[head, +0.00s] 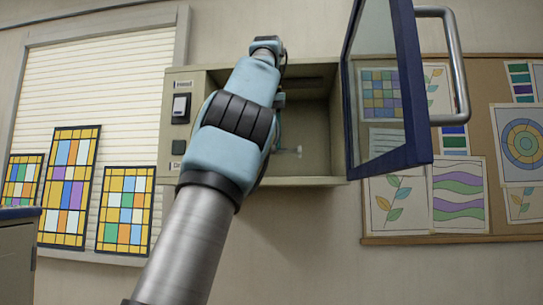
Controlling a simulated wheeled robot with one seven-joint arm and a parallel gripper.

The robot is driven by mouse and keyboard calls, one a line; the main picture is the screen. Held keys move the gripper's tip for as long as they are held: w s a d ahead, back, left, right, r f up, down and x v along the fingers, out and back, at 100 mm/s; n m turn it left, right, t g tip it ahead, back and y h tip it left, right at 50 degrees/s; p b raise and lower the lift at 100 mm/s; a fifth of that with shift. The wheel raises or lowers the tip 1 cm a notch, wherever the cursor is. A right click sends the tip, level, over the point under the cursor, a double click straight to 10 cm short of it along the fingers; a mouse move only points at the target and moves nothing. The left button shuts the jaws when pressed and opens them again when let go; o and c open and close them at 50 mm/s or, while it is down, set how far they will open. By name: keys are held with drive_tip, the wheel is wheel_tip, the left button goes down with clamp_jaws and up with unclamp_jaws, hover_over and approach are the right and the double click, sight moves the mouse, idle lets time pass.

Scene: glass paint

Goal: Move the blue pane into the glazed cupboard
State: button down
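The glazed cupboard (318,181) is a beige wall box with a blue-framed glass door (412,85) standing open to the right. My arm reaches up across the cupboard's left half and front. My gripper is mostly hidden behind my arm; only a small pale part (288,150) shows in front of or inside the opening, and I cannot tell what it belongs to. I cannot make out a separate blue pane. Whether my gripper is open or shut does not show.
The open door's curved metal handle (459,70) sticks out to the right. Several stained-glass panels (68,188) lean by the shuttered window at left. A pinboard with drawings (458,195) hangs at right. A grey cabinet edge (16,255) is at lower left.

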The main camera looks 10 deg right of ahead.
drive_tip(key=shift+s+f, duration=0.15)
drive_tip(key=shift+f, duration=0.65)
drive_tip(key=shift+s+f, duration=0.15)
drive_tip(key=shift+f, duration=0.6)
wheel_tip(320, 180, down, 3)
drive_tip(key=shift+r, duration=0.2)
drive_tip(key=shift+w+f, duration=0.2)
drive_tip(key=shift+f, duration=0.3)
drive_tip(key=shift+f, duration=0.1)
drive_tip(key=c, duration=0.6)
unclamp_jaws()
